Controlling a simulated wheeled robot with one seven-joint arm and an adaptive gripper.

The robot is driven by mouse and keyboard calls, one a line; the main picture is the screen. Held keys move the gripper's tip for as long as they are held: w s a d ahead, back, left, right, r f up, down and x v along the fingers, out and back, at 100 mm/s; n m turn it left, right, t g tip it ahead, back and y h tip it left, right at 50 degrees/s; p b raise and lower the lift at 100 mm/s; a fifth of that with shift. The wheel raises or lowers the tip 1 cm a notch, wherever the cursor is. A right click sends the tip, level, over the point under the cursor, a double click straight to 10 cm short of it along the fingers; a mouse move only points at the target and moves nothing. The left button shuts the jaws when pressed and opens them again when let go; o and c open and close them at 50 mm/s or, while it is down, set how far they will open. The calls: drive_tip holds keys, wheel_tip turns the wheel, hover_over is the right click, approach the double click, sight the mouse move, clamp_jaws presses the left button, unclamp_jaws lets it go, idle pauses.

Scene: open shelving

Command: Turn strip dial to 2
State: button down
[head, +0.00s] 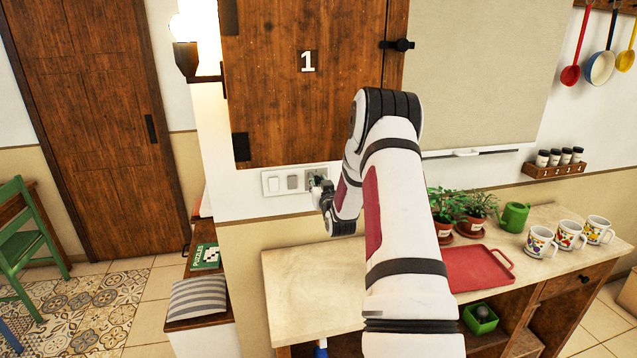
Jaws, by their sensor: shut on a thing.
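A white wall strip (282,182) is mounted on the wall below the wooden door marked 1. It carries a pale switch (273,184), a grey switch (293,182) and, at its right end, the strip dial (315,174). My gripper (318,182) is at the right end of the strip, shut on the dial. The gripper and wrist cover most of the dial. Its pointer and any number marks are too small and hidden to read.
Below stands a counter (300,283) with a red tray (472,268), potted plants (448,212), a green watering can (514,216) and mugs (570,235). The wooden door (275,85) hangs just above the strip. A bench with a striped cushion (198,297) is at left.

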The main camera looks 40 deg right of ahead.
drive_tip(key=shift+n, duration=0.4)
drive_tip(key=shift+w+a+f+n+b, duration=0.15)
drive_tip(key=shift+n+b, duration=0.65)
drive_tip(key=shift+n, duration=2)
drive_tip(key=shift+a+f+n+b, duration=0.15)
drive_tip(key=shift+n+b, duration=0.6)
drive_tip(key=shift+n, duration=2.05)
drive_tip(key=shift+w+a+f+n+b, duration=0.15)
drive_tip(key=shift+n+b, duration=0.65)
drive_tip(key=shift+n, duration=2)
drive_tip(key=c, duration=1.5)
unclamp_jaws()
drive_tip(key=shift+o, duration=0.2)
drive_tip(key=shift+s, duration=0.15)
